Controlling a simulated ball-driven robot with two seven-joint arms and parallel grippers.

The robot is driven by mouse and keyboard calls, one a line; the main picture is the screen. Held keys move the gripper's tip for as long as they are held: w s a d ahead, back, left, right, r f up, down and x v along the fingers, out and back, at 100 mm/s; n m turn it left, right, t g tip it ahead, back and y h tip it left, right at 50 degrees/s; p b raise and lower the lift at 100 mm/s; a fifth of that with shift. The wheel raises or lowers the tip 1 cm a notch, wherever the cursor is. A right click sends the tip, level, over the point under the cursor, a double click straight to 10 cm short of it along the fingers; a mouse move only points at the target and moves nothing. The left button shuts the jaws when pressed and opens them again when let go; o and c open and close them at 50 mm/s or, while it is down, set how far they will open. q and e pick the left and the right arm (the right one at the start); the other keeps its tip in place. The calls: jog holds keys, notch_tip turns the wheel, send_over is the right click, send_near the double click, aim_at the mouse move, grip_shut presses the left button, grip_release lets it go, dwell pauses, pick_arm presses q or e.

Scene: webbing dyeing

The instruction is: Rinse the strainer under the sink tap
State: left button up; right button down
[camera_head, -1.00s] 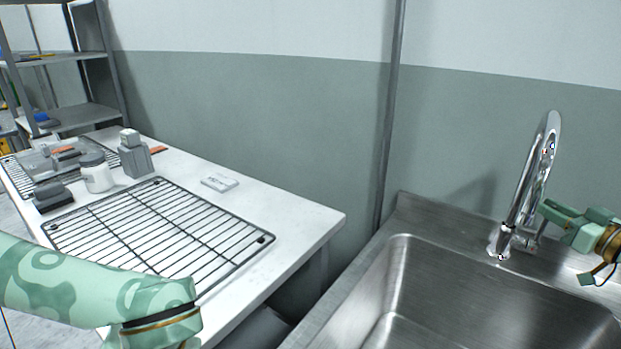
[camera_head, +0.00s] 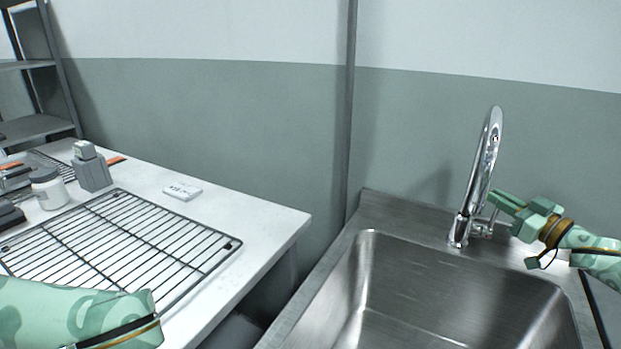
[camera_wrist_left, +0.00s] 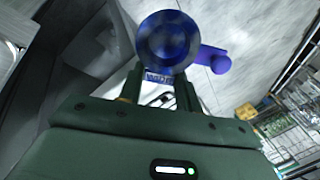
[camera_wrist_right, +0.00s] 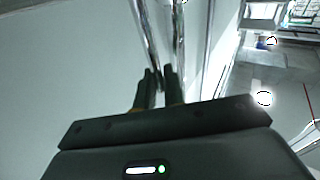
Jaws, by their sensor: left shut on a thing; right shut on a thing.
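In the left wrist view a blue round cup-like thing with a stubby handle, apparently the strainer (camera_wrist_left: 168,45), sits at the fingertips of my left gripper (camera_wrist_left: 162,88), which is shut on it. The strainer and left fingers are out of the head view; only my left forearm shows there. The chrome sink tap (camera_head: 482,170) arches over the back of the steel sink (camera_head: 455,295). My right gripper (camera_head: 503,203) is shut on the tap's side lever (camera_head: 489,224). The tap's chrome also shows beyond the fingers in the right wrist view (camera_wrist_right: 150,40). No water is visible.
A vertical pipe (camera_head: 350,120) runs up the wall. The visible basin is empty.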

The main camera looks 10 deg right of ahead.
jog(key=c, duration=1.6)
grip_release()
